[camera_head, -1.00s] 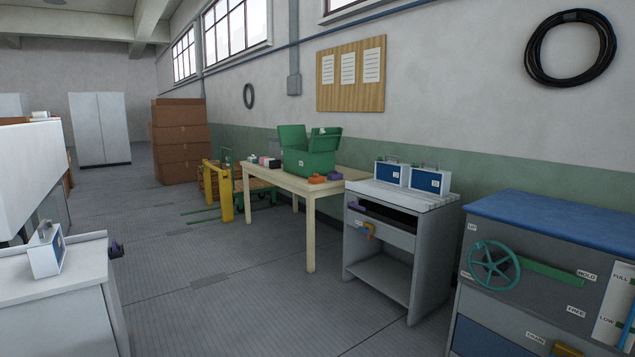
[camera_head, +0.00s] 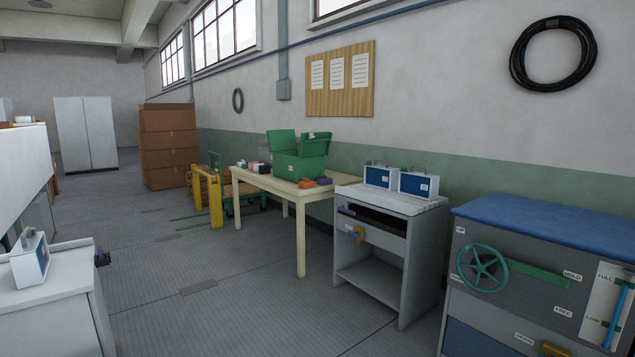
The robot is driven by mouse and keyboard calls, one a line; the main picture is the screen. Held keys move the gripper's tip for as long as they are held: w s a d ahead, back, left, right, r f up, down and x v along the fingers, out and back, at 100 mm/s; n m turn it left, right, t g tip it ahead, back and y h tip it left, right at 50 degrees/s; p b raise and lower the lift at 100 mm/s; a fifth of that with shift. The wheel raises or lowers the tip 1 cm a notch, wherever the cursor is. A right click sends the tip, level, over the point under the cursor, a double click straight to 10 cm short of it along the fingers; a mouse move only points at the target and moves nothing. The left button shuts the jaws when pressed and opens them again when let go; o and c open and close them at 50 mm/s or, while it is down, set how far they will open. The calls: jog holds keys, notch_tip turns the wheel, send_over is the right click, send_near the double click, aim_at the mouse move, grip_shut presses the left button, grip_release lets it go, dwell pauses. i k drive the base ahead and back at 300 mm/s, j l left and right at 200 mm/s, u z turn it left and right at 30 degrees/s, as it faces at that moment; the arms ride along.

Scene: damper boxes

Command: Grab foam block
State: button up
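I cannot tell for sure which thing is the foam block. On the cream wooden table (camera_head: 240,176) several small items lie around an open green crate (camera_head: 300,167). An orange item (camera_head: 305,184) and a purple item (camera_head: 324,181) lie in front of the crate. A small pink item (camera_head: 252,167) and a white item (camera_head: 241,164) lie left of it, near a dark box (camera_head: 264,150). The inside of the crate is hidden by its walls and flaps. My gripper is not in view.
Right of the table stand a grey cart (camera_head: 372,256) with two blue-and-white boxes (camera_head: 380,177) and a blue-topped cabinet (camera_head: 560,230) with a green handwheel. A white-grey cabinet (camera_head: 60,290) stands at the left. The middle floor is clear.

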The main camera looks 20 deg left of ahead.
aim_at(265, 169)
jog(key=i+j+z, duration=0.25)
jog(key=i, duration=0.95)
jog(key=i+u, duration=0.2)
jog(key=i, duration=0.25)
jog(key=i+l+u, duration=0.15)
jog(key=i, duration=0.3)
jog(key=i+l+u, duration=0.2)
jog(key=i, duration=0.25)
jog(key=i+j+u, duration=0.2)
jog(key=i+u, duration=0.95)
jog(key=i+l+u, duration=0.1)
jog(key=i+u, duration=0.4)
jog(key=i, duration=1.75)
jog(key=i+z, duration=0.15)
jog(key=i, duration=0.5)
jog(key=i+j+z, duration=0.15)
jog(key=i, duration=0.5)
jog(key=i+j+z, duration=0.15)
jog(key=i, duration=0.45)
jog(key=i+j+z, duration=0.95)
jog(key=i+j, duration=0.15)
jog(key=j, duration=0.15)
jog(key=i+j+z, duration=0.3)
jog(key=j, duration=0.25)
jog(key=i+z, duration=0.1)
jog(key=i, duration=0.15)
jog(key=j, duration=0.05)
